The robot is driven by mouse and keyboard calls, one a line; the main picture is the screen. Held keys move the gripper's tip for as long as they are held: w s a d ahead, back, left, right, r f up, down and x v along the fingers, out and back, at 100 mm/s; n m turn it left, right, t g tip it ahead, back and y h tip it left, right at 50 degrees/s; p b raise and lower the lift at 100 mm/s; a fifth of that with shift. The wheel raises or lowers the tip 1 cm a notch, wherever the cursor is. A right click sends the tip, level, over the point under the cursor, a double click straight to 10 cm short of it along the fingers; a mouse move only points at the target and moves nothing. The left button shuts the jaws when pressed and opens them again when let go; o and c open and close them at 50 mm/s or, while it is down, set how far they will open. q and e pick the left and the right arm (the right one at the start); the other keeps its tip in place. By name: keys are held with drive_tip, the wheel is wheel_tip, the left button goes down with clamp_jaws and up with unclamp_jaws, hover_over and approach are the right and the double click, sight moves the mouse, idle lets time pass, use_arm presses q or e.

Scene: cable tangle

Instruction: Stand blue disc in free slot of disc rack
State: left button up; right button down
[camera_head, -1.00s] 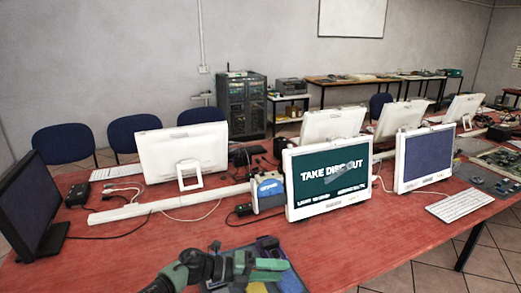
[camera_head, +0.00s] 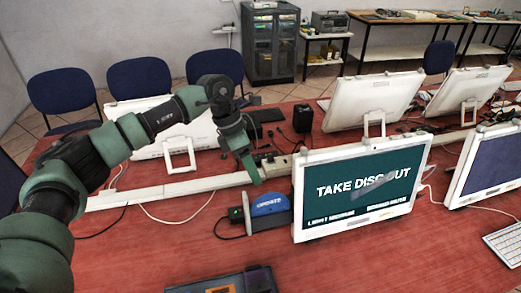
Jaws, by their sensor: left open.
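The blue disc (camera_head: 270,204), with white lettering on it, stands upright in a small grey device beside the left edge of the front screen. My left gripper (camera_head: 252,178) hangs pointing down, just above and to the left of the disc as seen here. It is open and empty, and appears apart from the disc. My right gripper is not in view.
The screen (camera_head: 365,185) reading "TAKE DISC OUT" stands close right of the disc. A white cable duct (camera_head: 150,193) runs behind the device, with cables (camera_head: 185,220) loose on the red table (camera_head: 120,255). The table in front of the device is mostly clear.

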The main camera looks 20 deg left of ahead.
sight(264, 195)
use_arm(q)
drive_tip(key=b+x, duration=0.5)
drive_tip(key=x, duration=0.3)
drive_tip(key=shift+s+f, duration=0.15)
drive_tip(key=shift+f, duration=0.1)
drive_tip(key=shift+d+f+b, duration=0.25)
drive_tip(key=shift+f+b, duration=0.15)
drive_tip(key=shift+f, duration=0.2)
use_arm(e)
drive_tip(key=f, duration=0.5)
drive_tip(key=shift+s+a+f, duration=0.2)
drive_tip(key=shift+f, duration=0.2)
use_arm(q)
clamp_jaws()
drive_tip(key=shift+r, duration=0.15)
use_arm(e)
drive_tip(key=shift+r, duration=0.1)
